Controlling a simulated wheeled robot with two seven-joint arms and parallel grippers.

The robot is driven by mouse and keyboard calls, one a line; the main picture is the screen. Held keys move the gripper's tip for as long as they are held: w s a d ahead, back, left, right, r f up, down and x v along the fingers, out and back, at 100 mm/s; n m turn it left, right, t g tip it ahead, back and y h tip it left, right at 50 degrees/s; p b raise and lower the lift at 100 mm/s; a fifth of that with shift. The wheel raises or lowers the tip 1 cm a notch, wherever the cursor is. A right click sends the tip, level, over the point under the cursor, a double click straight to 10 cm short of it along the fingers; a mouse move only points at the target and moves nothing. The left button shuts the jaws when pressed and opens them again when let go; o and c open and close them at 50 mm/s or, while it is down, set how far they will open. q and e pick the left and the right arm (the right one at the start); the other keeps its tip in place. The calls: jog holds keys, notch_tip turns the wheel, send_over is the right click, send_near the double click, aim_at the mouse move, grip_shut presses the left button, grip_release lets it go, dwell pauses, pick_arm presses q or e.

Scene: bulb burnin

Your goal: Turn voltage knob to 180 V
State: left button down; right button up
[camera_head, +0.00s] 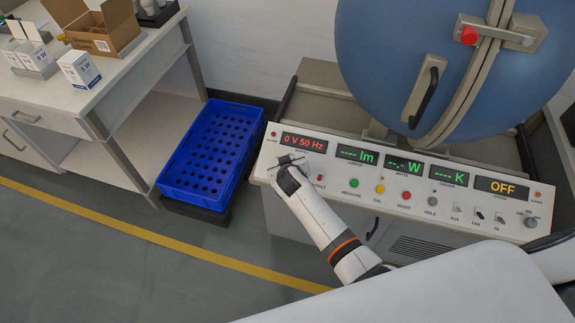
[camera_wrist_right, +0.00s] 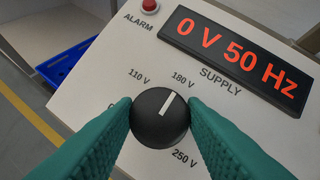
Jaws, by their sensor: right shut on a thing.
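The black round voltage knob (camera_wrist_right: 152,133) sits on the supply panel, with labels 110 V, 180 V and 250 V around it. Its white pointer line tilts up and slightly right, roughly toward the 180 V label (camera_wrist_right: 183,80). My right gripper (camera_wrist_right: 160,112) is shut on the knob, one green finger on each side. In the head view my right gripper (camera_head: 290,165) is at the panel's left end and hides the knob. The red supply display (camera_wrist_right: 238,55) reads 0 V 50 Hz. My left gripper is not in view.
The sloped panel (camera_head: 400,190) has other buttons, switches and displays to the right; one display (camera_head: 501,187) reads OFF. A red alarm lamp (camera_wrist_right: 149,5) is above the knob. A blue crate (camera_head: 212,150) stands left of the panel, and a big blue sphere (camera_head: 400,60) stands behind.

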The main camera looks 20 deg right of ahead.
jog(key=o, duration=1)
jog(key=p+v, duration=0.1)
jog(key=v, duration=1.1)
jog(key=s+f+n+g+y, duration=0.1)
jog(key=s+f, duration=0.3)
jog(key=f, duration=0.4)
jog(key=s+f+n+g, duration=0.1)
jog(key=s+f+g, duration=0.1)
jog(key=s+f, duration=0.4)
jog(key=s+f+g+y, duration=0.1)
jog(key=s+f, duration=0.2)
jog(key=f, duration=0.6)
jog(key=s+d+f+g, duration=0.1)
jog(key=s+d+f, duration=0.1)
jog(key=s+f, duration=0.3)
jog(key=s+d+f+g, duration=0.2)
jog(key=s+f, duration=0.3)
jog(key=s, duration=0.9)
jog(key=s+d+f+g, duration=0.1)
jog(key=s+d+f, duration=0.3)
jog(key=s, duration=0.6)
jog(key=shift+d+f, duration=0.25)
jog(key=shift+f, duration=0.4)
